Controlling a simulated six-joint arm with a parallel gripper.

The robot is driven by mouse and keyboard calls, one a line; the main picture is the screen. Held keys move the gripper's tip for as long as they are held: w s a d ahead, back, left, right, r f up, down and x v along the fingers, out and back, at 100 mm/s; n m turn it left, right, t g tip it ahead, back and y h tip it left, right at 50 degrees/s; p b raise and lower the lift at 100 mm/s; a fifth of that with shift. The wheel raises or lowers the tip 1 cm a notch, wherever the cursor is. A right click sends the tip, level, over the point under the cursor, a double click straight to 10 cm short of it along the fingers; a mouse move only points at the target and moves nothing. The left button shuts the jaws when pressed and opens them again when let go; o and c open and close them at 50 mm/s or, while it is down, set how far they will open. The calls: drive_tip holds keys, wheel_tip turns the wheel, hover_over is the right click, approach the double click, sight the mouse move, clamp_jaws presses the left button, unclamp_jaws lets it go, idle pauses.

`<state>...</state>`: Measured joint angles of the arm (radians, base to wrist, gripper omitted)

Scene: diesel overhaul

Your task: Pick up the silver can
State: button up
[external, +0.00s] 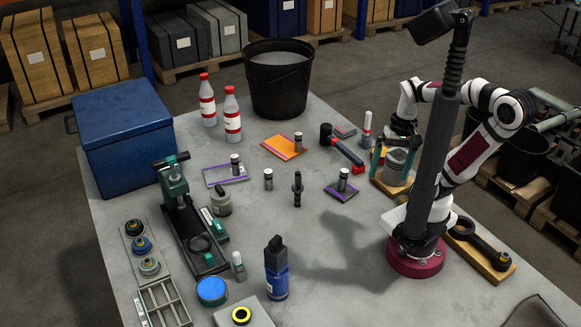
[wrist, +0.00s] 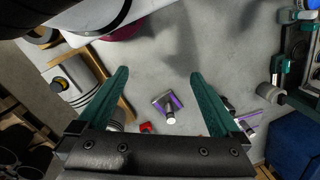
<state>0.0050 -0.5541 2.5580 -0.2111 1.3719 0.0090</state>
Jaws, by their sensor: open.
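The silver can seems to be the squat grey can (external: 221,203) with a dark top, standing upright beside the green press in the external view. A grey can-like shape near the right edge of the wrist view (wrist: 271,92) looks like the same one. My gripper (external: 395,162) is open, with green fingers, over the right side of the table, well apart from the can. In the wrist view my gripper (wrist: 158,82) has nothing held between its fingers; a small silver cylinder (wrist: 170,118) on a purple-edged plate lies below and beyond them.
The green press (external: 190,215) stands left of the can, with a grey cylinder (external: 268,180) to its right. A black upright part (external: 297,190), blue bottle (external: 276,270) and hammer (external: 342,148) stand or lie nearby. A black bucket (external: 278,85) and blue box (external: 125,130) are farther back.

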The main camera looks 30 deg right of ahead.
drive_tip(key=w+a+n+t+y, duration=0.2)
drive_tip(key=w+a+n, duration=0.2)
drive_tip(key=w+a, duration=0.55)
drive_tip(key=n+t+y, duration=0.2)
drive_tip(key=n+t, duration=0.1)
drive_tip(key=n, duration=0.1)
approach(227, 197)
drive_tip(key=s+d+f+v, duration=0.1)
drive_tip(key=v, duration=0.9)
drive_tip(key=w+a+f+t, duration=0.1)
drive_tip(key=w+a+f, duration=0.1)
drive_tip(key=a+f, duration=0.1)
drive_tip(key=w+a+f+n+t+h, duration=0.1)
drive_tip(key=w+a+f, duration=0.2)
drive_tip(key=f, duration=0.3)
drive_tip(key=w+a+f+n+t+h, duration=0.1)
drive_tip(key=w+a+f, duration=0.2)
drive_tip(key=f, duration=0.1)
drive_tip(key=shift+a+f, duration=0.4)
drive_tip(key=x, duration=0.6)
drive_tip(key=shift+w+d+f, duration=0.1)
drive_tip(key=c, duration=1.5)
drive_tip(key=shift+c, duration=0.2)
